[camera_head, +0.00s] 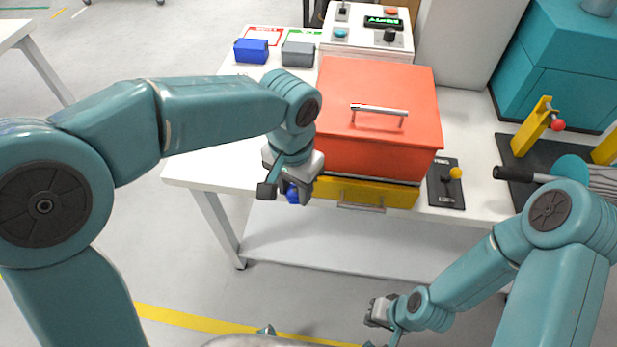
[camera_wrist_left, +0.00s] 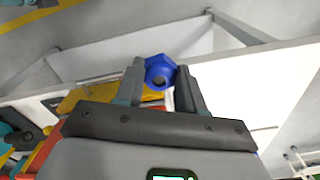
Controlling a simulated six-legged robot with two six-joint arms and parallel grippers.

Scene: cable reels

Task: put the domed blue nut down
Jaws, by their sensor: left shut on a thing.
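The domed blue nut (camera_wrist_left: 159,72) is between the fingertips of my left gripper (camera_wrist_left: 157,84) in the left wrist view. In the head view a small part of the blue nut (camera_head: 293,196) shows below my left gripper (camera_head: 287,190), in front of the table's front edge and left of the yellow drawer. The gripper is shut on it. My right gripper (camera_head: 380,312) is low at the bottom right, in front of the table; its fingers are too small and turned to tell open from shut.
A red box with a handled lid (camera_head: 378,85) stands over a yellow drawer (camera_head: 370,192) on the white table (camera_head: 200,168). Blue (camera_head: 251,50) and grey (camera_head: 298,54) bins stand at the back left. A lever switch (camera_head: 446,184) and a reel stand (camera_head: 524,150) are right. Bare tabletop lies left of the box.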

